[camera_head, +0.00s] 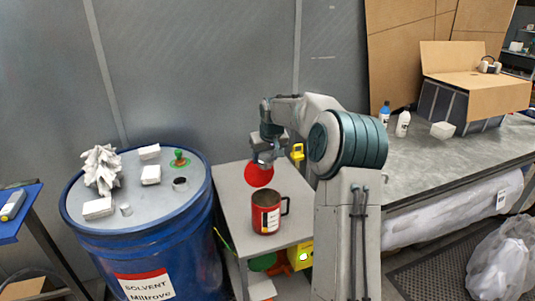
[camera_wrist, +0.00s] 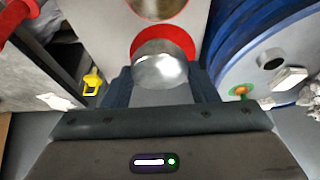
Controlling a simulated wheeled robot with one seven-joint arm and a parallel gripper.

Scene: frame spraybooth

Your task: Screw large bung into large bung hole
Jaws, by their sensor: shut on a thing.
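My gripper (camera_head: 264,158) is shut on a round silver metal piece, which I take to be the large bung (camera_wrist: 159,66). In the wrist view the bung sits between the fingers. My gripper is over the grey side table (camera_head: 236,199), right of the blue drum (camera_head: 88,240) and apart from it. A dark round hole with a metal rim, seemingly the large bung hole (camera_head: 180,184), is in the right part of the drum lid. It also shows in the wrist view (camera_wrist: 271,59). In the head view the bung cannot be made out clearly.
A red disc (camera_head: 258,175) and a red mug (camera_head: 265,214) are on the side table. The lid carries a green and orange fitting (camera_head: 180,159), white blocks (camera_head: 98,208), a crumpled white heap (camera_head: 102,169) and a small silver cylinder (camera_head: 126,209). A workbench (camera_head: 440,158) stands right.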

